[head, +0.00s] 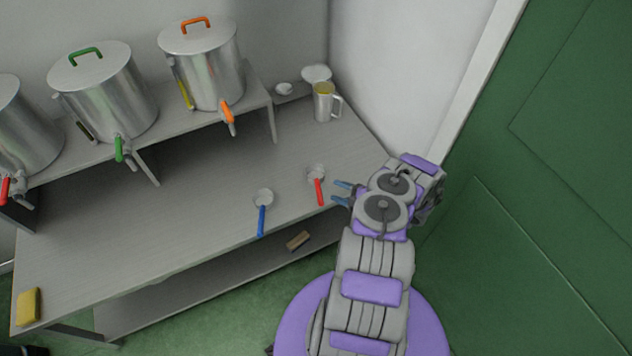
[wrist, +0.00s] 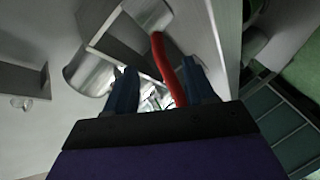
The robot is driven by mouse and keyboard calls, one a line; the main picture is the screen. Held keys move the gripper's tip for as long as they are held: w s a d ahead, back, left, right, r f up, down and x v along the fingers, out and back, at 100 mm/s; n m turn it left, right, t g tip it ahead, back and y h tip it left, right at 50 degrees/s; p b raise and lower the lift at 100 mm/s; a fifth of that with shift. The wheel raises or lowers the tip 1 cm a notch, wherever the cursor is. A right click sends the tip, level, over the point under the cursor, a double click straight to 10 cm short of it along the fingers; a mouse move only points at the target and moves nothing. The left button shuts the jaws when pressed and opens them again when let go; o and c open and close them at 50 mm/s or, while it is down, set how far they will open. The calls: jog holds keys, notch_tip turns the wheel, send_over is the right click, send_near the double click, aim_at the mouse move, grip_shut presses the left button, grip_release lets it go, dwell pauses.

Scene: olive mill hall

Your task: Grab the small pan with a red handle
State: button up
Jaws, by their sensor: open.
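The small pan with a red handle (head: 319,190) lies on the grey table near its front edge, its round bowl toward the back. My gripper (head: 340,193) is open just right of the red handle, its blue fingertips pointing at it. In the wrist view the red handle (wrist: 167,68) shows between the two open fingers of my gripper (wrist: 160,83). I cannot tell whether a finger touches it.
A similar pan with a blue handle (head: 262,212) lies to the left. A metal jug (head: 325,104) and small white dishes stand at the back. Large steel tanks (head: 203,70) with taps stand on a raised shelf. A yellow sponge (head: 28,307) lies front left. A green door (head: 560,190) is at right.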

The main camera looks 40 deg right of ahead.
aim_at(318, 183)
jog(key=w, duration=0.1)
jog(key=w+f, duration=0.1)
jog(key=w, duration=0.1)
jog(key=shift+d+f+b, duration=0.1)
jog(key=shift+d+b, duration=0.05)
jog(key=shift+b, duration=0.25)
jog(key=a, duration=0.1)
jog(key=w+a, duration=0.1)
jog(key=w+a+b, duration=0.1)
jog(key=a, duration=0.1)
jog(key=shift+w+r, duration=0.15)
jog(key=shift+r, duration=0.15)
jog(key=w, duration=0.1)
jog(key=w+f+b, duration=0.1)
jog(key=w, duration=0.1)
jog(key=shift+w+d+f+b, duration=0.1)
jog(key=shift+d+f+b, duration=0.05)
jog(key=shift+d+b, duration=0.2)
jog(key=shift+w+d, duration=0.1)
jog(key=shift+d, duration=0.25)
jog(key=shift+w+a, duration=0.1)
jog(key=shift+a, duration=0.4)
jog(key=shift+c, duration=0.2)
jog(key=shift+a, duration=0.3)
jog(key=c, duration=0.3)
jog(key=shift+d, duration=0.5)
jog(key=c, duration=0.6)
jog(key=shift+a, duration=0.1)
grip_shut()
